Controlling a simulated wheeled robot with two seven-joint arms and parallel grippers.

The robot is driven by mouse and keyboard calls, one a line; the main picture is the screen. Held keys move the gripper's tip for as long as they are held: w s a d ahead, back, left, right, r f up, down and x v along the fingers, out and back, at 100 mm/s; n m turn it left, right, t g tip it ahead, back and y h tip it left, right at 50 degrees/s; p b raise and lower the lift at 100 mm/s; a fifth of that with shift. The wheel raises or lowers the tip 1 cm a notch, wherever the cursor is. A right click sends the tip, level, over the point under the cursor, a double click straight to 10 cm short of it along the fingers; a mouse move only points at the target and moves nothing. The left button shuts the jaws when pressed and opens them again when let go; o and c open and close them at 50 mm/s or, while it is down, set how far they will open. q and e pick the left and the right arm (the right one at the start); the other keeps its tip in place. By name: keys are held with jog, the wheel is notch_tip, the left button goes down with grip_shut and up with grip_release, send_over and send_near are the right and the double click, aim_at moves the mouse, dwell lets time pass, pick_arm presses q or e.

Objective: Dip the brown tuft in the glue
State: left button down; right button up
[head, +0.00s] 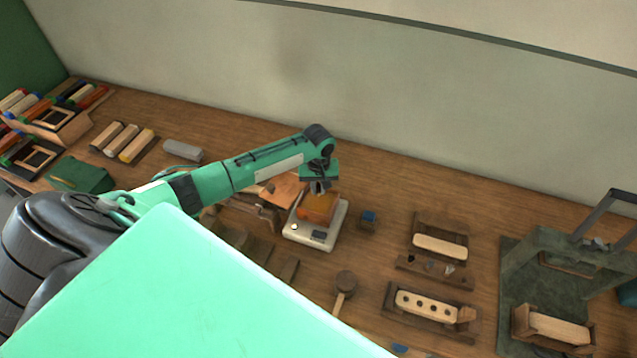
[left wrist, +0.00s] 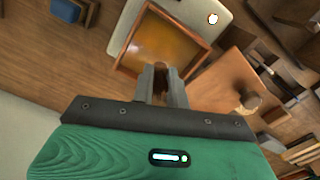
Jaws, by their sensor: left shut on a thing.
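The glue is an amber pool (left wrist: 165,42) in a square orange-brown pan, which stands on a pale heater with a knob and a dark panel (head: 319,235). The pan (head: 318,208) shows just below my left gripper in the head view. My left gripper (head: 319,187) hangs over the pan's back edge. In the left wrist view its jaws (left wrist: 161,72) are shut on the brown tuft (left wrist: 160,80), a small dark brown piece between the fingers. Its lower end is hidden, so I cannot tell whether it touches the glue. My right gripper is out of view.
A small blue-topped block (head: 368,219) stands right of the heater. A mallet (head: 345,285) lies in front. A block with holes (head: 426,305) sits in a wooden holder, with a plain block (head: 440,245) behind it. A green press (head: 560,270) stands at right.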

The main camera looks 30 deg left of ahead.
pick_arm(q)
jog(key=shift+r+p, duration=0.65)
jog(key=shift+r, duration=1.35)
